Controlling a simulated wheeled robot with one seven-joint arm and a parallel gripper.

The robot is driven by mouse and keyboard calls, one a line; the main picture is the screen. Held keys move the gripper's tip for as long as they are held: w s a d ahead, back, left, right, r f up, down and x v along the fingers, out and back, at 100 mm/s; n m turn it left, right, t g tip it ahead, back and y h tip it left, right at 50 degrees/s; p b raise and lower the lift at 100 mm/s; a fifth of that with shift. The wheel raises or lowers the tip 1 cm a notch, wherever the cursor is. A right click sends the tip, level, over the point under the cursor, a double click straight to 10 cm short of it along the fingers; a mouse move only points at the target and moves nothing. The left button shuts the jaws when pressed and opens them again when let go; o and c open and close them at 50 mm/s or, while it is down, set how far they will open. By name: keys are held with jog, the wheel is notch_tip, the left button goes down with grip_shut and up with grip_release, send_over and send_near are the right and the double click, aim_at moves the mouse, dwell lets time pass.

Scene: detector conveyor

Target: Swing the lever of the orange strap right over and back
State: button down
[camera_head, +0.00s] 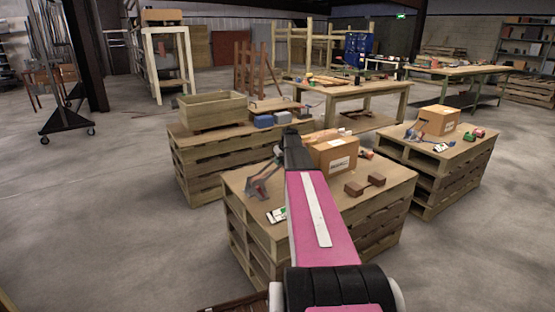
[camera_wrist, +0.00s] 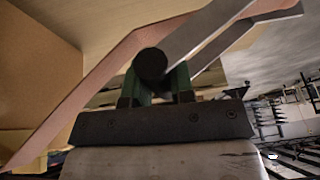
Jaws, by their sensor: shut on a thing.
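The orange strap's lever (camera_head: 260,185) stands tilted up on the left part of the near pallet stack (camera_head: 372,187) in the head view. In the wrist view its grey metal side plates (camera_wrist: 225,35) run to the upper right, beside a long orange-brown bar (camera_wrist: 105,85). My gripper (camera_wrist: 152,78) has green fingers shut on the lever's dark round crossbar (camera_wrist: 150,63). In the head view my pink arm reaches over the stack and my fingers are hard to make out. The strap's webbing cannot be told clearly.
A cardboard box (camera_head: 333,154) stands right beside my wrist on the same stack. A brown wooden block (camera_head: 365,185) and a white card (camera_head: 277,215) lie near it. Another pallet stack (camera_head: 430,160) stands to the right, one with a wooden crate (camera_head: 211,107) behind.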

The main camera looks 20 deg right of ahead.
jog(key=shift+d+f, duration=0.15)
jog(key=shift+f, duration=0.2)
jog(key=c, duration=1)
grip_release()
jog(key=shift+f, duration=0.1)
jog(key=v, duration=1.1)
jog(key=shift+f, duration=0.1)
jog(key=shift+s, duration=0.1)
